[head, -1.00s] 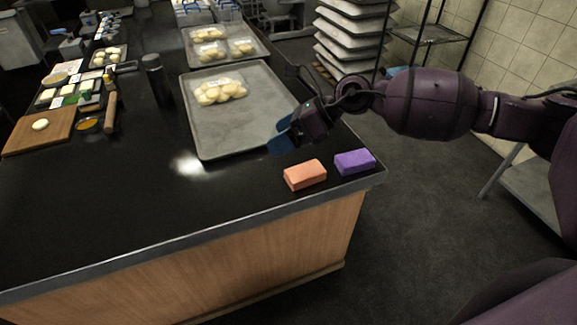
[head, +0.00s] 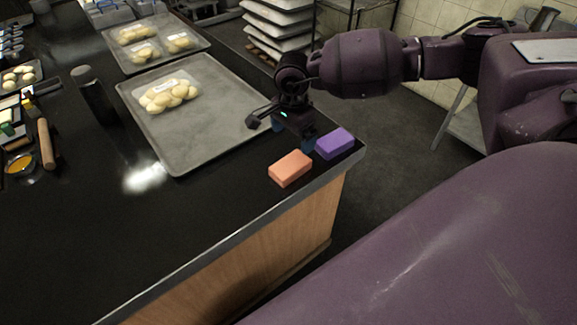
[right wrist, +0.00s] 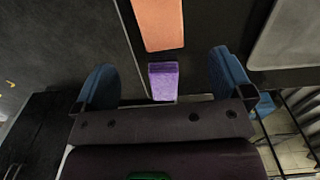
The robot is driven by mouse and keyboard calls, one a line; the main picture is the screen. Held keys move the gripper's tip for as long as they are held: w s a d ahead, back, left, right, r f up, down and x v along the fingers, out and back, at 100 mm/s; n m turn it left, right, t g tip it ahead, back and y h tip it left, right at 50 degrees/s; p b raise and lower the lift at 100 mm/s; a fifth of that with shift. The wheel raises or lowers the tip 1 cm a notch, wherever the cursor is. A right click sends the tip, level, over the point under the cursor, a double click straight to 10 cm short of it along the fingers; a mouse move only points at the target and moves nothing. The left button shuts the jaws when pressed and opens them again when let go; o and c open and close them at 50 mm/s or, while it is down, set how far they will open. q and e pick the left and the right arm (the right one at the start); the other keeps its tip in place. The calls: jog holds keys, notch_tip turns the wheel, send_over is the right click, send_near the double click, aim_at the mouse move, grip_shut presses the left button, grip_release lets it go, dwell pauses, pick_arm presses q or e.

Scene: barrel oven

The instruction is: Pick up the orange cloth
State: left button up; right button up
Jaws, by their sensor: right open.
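The orange cloth (head: 290,168) looks like a flat, folded block and lies near the front right corner of the black counter. It also shows at the top of the right wrist view (right wrist: 160,22). My right gripper (head: 292,137) points down, open and empty, just behind the orange cloth and beside a purple block. In the right wrist view its two blue fingers (right wrist: 168,76) stand wide apart, with the purple block seen between them and the orange cloth beyond. Neither is held. My left gripper is not in view.
The purple block (head: 335,142) lies right of the orange cloth, close to the counter edge, and shows in the right wrist view (right wrist: 164,80). A metal tray (head: 205,135) with bagged dough balls lies behind left.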

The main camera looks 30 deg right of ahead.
aim_at(290, 163)
jog(key=f, duration=0.5)
jog(key=shift+w+a+f, duration=0.15)
jog(key=shift+a+f, duration=0.1)
jog(key=shift+f, duration=0.05)
jog(key=shift+s+a+f, duration=0.1)
jog(key=shift+f, duration=1.15)
jog(key=shift+s+f, duration=0.1)
jog(key=shift+f, duration=1.15)
jog(key=c, duration=1)
notch_tip(290, 163, up, 20)
jog(key=shift+r, duration=0.1)
